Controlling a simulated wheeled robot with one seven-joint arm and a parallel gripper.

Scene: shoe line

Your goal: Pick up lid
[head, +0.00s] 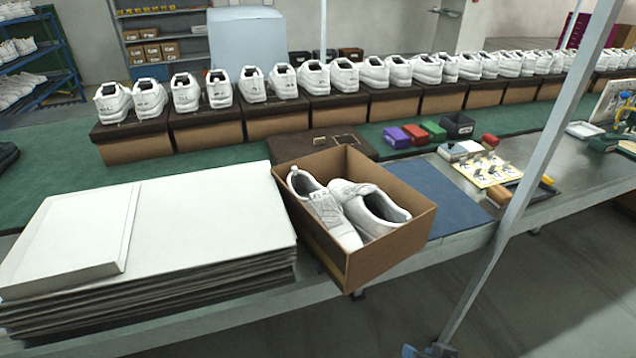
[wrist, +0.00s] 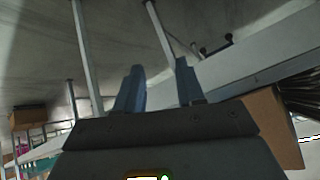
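A flat white lid-like panel (head: 82,232) lies on the left part of a stack of large white sheets or lids (head: 200,215) on the table. An open brown box (head: 390,250) stands right of the stack with a pair of white shoes (head: 345,208) inside; no lid is on it. A dark brown flat lid or box top (head: 295,147) lies behind the box, partly hidden by it. My gripper (wrist: 158,66) shows in the wrist view, its two bluish fingers apart with nothing between them. I cannot make out the gripper in the head view.
A row of white shoes on dark-topped boxes (head: 278,125) runs along the green belt behind. A blue mat (head: 440,197) and small coloured boxes (head: 415,134) are to the right. A slanted grey post (head: 540,150) crosses the right side. The wrist view shows table legs (wrist: 85,55).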

